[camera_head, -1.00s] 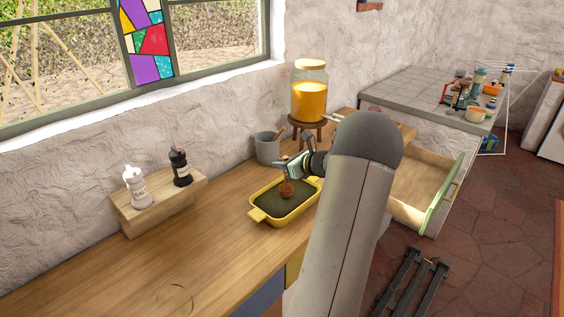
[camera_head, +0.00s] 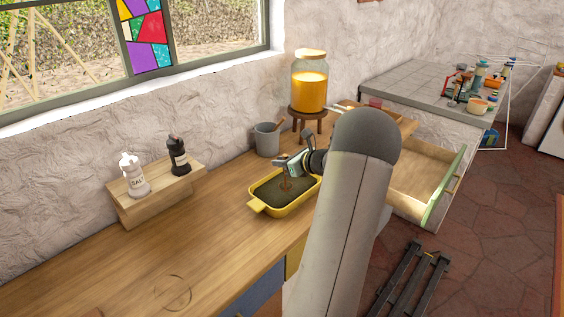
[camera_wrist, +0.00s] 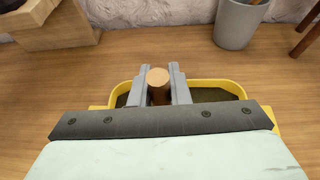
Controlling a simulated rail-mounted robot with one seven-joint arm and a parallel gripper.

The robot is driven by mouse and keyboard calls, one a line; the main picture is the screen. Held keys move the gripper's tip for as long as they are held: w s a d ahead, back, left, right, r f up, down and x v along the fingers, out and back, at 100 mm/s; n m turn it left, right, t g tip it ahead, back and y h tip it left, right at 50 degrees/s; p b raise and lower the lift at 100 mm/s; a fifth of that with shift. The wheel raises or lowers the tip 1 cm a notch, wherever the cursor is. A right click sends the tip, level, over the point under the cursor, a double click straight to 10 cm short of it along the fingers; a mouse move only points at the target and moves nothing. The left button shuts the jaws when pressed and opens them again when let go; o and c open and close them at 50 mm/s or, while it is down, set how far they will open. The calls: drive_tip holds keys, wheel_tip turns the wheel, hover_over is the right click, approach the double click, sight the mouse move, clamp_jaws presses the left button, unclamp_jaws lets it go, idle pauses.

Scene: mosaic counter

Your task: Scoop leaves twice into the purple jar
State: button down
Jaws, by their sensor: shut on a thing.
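My gripper (camera_head: 291,166) is shut on the wooden handle (camera_wrist: 158,76) of a scoop, upright between the two fingers in the wrist view. It is above a yellow two-handled dish (camera_head: 257,205) on the wooden counter. The dish holds dark green leaves (camera_head: 268,193). The scoop's lower end (camera_head: 286,184) reaches down into the leaves, and its bowl is hidden or sunk. The dish also shows in the wrist view (camera_wrist: 235,87), partly covered by my gripper. I cannot make out a purple jar for certain; a small reddish-purple thing (camera_head: 375,102) shows at the back.
A grey pot (camera_head: 266,141) with a wooden utensil and an orange drink jar (camera_head: 309,88) on a stool stand behind the dish. Salt (camera_head: 135,178) and dark (camera_head: 179,158) bottles stand on a wooden step at left. An open drawer (camera_head: 420,180) is at right. The counter's front left is clear.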

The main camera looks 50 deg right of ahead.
drive_tip(key=shift+r, duration=0.15)
wheel_tip(320, 180, up, 7)
drive_tip(key=p, duration=0.4)
drive_tip(key=shift+f+p, duration=0.2)
drive_tip(key=shift+p, duration=0.15)
idle(0.6)
